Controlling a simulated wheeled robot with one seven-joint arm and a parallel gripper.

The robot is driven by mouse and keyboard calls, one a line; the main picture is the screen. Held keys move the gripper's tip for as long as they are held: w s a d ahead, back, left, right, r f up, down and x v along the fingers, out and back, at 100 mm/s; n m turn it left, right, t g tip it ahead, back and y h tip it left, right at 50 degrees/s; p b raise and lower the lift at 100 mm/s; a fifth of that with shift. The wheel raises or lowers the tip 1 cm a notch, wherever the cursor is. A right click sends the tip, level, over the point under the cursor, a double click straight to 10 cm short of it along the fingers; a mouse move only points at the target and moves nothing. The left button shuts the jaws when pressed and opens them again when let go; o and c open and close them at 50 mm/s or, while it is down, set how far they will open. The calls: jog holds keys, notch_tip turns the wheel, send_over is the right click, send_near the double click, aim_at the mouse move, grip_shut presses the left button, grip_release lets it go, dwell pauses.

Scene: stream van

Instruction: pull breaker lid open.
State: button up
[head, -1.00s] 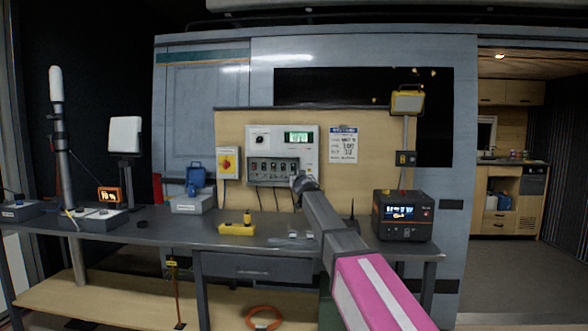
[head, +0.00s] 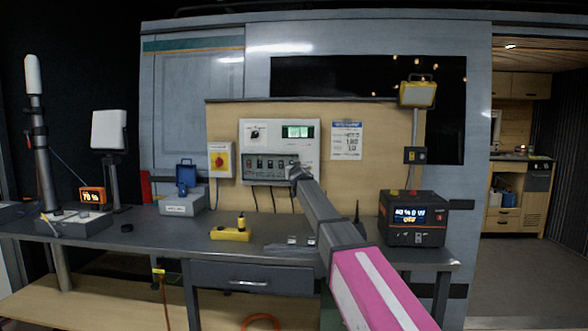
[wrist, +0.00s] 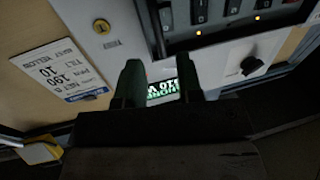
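The breaker panel is a pale box (head: 308,156) on the wooden board, with a green display (head: 298,132) and a knob above a row of black breakers (head: 262,164). A grey framed cover (head: 246,176) surrounds the breaker row; I cannot tell whether it is closed. My gripper (head: 297,172) is at the right end of this row and hides that part. In the wrist view my gripper (wrist: 160,78) is open, with the green display (wrist: 162,88) showing between its fingers. The breakers (wrist: 200,14) and dark cover edge (wrist: 150,30) lie beyond the fingertips. Contact is unclear.
The workbench (head: 150,222) carries a yellow tool (head: 231,234), a grey case (head: 181,205) and a black power unit (head: 414,218). A red-knob switch box (head: 221,160) is left of the panel. A work lamp (head: 417,94) stands right. Open floor (head: 510,270) lies at right.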

jog(key=w, duration=0.4)
jog(key=w+a, duration=0.1)
jog(key=w, duration=0.1)
jog(key=shift+w, duration=0.1)
